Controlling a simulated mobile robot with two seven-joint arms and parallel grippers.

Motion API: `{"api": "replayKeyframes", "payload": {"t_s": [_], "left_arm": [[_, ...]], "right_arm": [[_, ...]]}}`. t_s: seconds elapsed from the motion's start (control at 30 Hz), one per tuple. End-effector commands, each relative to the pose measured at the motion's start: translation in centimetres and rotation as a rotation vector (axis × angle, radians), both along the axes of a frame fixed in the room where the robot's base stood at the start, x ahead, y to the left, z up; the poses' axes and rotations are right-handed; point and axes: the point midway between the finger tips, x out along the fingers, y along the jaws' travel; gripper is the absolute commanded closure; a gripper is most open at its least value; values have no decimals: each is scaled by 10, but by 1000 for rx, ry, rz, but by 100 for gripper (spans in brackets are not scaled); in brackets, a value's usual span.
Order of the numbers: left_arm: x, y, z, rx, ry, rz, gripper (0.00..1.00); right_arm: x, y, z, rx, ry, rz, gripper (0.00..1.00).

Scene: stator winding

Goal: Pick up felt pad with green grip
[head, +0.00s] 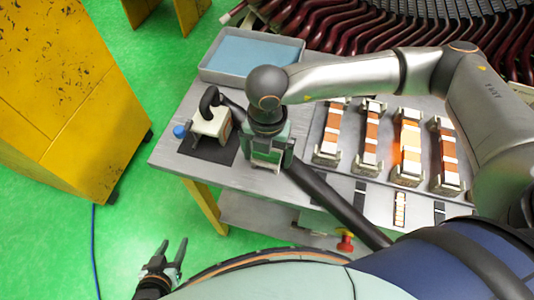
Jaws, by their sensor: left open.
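I cannot make out a felt pad with a green grip for certain. Small dark strips (360,194) lie flat near the table's front edge, and I cannot tell whether any is felt. My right gripper (266,166) points down over the middle of the table, between the white device and the row of bars; its fingertips are unclear. A pale green part shows at this gripper, and I cannot tell whether it belongs to the gripper. My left gripper (174,256) is open and empty, low over the green floor left of the table.
A white device (212,122) with a black handle stands on a dark mat (190,150), beside a blue cap (179,131). A blue-lined tray (252,54) is behind. Several orange-and-white bars (407,148) stand at right. A long black tube crosses the table diagonally. A yellow cabinet (60,90) stands left.

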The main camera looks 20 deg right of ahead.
Motion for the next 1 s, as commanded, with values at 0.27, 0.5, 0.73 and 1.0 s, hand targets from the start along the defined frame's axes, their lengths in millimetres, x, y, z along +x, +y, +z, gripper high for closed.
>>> {"api": "replayKeyframes", "payload": {"t_s": [0.27,0.5,0.73,1.0], "left_arm": [[0,0,0,0,-1,0,50],[1,0,0,0,-1,0,50],[1,0,1,0,-2,0,50],[1,0,0,0,-2,0,50]], "right_arm": [[0,0,1,1,-1,0,33],[0,0,1,1,-1,0,60],[0,0,1,1,-1,0,81],[1,0,4,1,-2,0,81]]}}
